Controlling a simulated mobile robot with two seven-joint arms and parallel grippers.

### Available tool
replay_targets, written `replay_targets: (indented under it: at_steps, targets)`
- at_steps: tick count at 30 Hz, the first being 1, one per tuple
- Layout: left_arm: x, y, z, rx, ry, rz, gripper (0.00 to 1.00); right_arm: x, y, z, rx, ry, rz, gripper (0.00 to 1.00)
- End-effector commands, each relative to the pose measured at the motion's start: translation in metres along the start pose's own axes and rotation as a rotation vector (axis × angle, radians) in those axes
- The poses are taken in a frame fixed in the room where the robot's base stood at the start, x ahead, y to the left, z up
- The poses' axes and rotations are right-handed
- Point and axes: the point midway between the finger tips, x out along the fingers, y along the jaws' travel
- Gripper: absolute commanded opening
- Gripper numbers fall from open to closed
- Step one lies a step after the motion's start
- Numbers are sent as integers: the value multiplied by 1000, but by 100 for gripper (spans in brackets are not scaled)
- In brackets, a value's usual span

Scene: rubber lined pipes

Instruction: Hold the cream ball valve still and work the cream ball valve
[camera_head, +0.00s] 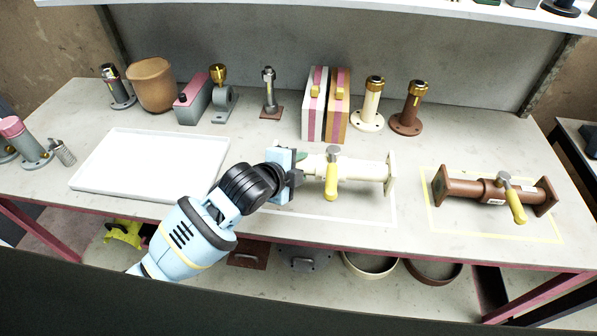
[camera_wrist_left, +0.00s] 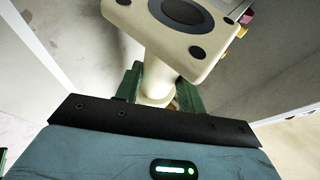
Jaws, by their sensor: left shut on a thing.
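The cream ball valve (camera_head: 362,171) lies along the table inside a white outline, with a square flange at its right end. Its yellow lever (camera_head: 331,181) points toward the table's front edge, across the pipe. My left gripper (camera_head: 299,165) is shut on the left part of the valve and hides some of that end. In the left wrist view, the green fingers (camera_wrist_left: 160,92) sit on both sides of the cream neck, just behind a square flange (camera_wrist_left: 172,32) with a dark round bore. My right gripper is not in view.
A brown valve (camera_head: 490,190) with a yellow lever lies at right inside a yellow outline. An empty white tray (camera_head: 90,187) is at left. Two binder-like boxes (camera_head: 314,105) and cream and brown flanged posts (camera_head: 372,105) stand behind the cream valve. Free table lies between the valves.

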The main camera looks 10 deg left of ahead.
Motion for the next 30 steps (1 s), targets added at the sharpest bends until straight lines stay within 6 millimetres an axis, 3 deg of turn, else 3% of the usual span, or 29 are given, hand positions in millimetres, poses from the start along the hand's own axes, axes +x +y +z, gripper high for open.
replay_targets:
  at_steps: [13, 30]
  targets:
    - [16, -15, 9, 0, 2, -7, 0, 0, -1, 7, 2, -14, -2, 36]
    - [20, -7, 11, -2, 2, -3, 0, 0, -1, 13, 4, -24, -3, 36]
